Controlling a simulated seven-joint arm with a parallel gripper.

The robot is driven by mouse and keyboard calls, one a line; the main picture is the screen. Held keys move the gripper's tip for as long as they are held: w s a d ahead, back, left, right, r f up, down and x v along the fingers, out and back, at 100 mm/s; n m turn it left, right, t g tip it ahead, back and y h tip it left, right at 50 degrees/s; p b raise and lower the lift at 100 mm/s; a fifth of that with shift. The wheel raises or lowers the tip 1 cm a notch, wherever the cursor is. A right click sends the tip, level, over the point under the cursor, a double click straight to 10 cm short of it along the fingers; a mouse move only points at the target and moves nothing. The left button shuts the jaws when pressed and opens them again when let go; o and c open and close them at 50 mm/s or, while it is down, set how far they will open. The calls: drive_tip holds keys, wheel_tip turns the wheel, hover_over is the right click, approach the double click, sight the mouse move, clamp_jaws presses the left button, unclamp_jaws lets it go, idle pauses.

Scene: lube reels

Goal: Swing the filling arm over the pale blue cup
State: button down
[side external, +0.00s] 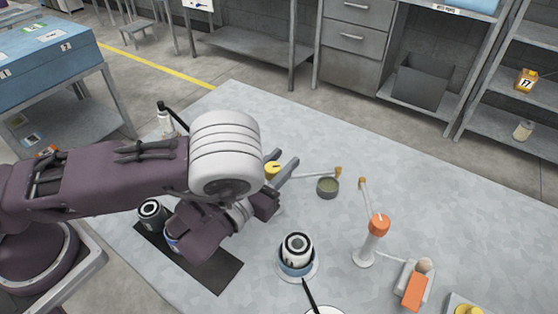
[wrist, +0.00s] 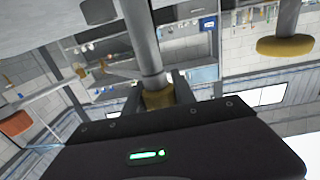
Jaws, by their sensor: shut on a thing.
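A thin pale filling arm (side external: 312,176) runs right from there to a yellow tip near a small green-filled dish (side external: 327,188). In the wrist view my fingers (wrist: 158,98) are shut on a grey rod (wrist: 142,45) with a yellow end. Which part of the filling arm this is, I cannot tell.
An orange-capped post (side external: 378,224) with its own thin arm stands right of the cup. A black mat (side external: 213,270) with reels lies at left, partly hidden by my arm. An orange block (side external: 414,291) is at front right. The far right tabletop is clear.

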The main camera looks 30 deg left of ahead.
drive_tip(key=m+h, duration=0.1)
drive_tip(key=h, duration=0.1)
drive_tip(key=m+g+h, duration=0.1)
drive_tip(key=m+h, duration=0.1)
drive_tip(key=d+m+h, duration=0.1)
drive_tip(key=h, duration=0.2)
drive_tip(key=shift+s+f+m+g, duration=0.1)
drive_tip(key=shift+s+m+g, duration=0.1)
drive_tip(key=shift+m+g, duration=0.2)
drive_tip(key=shift+d+h, duration=0.15)
drive_tip(key=shift+h, duration=0.25)
drive_tip(key=c, duration=1)
unclamp_jaws()
drive_tip(key=shift+c, duration=0.2)
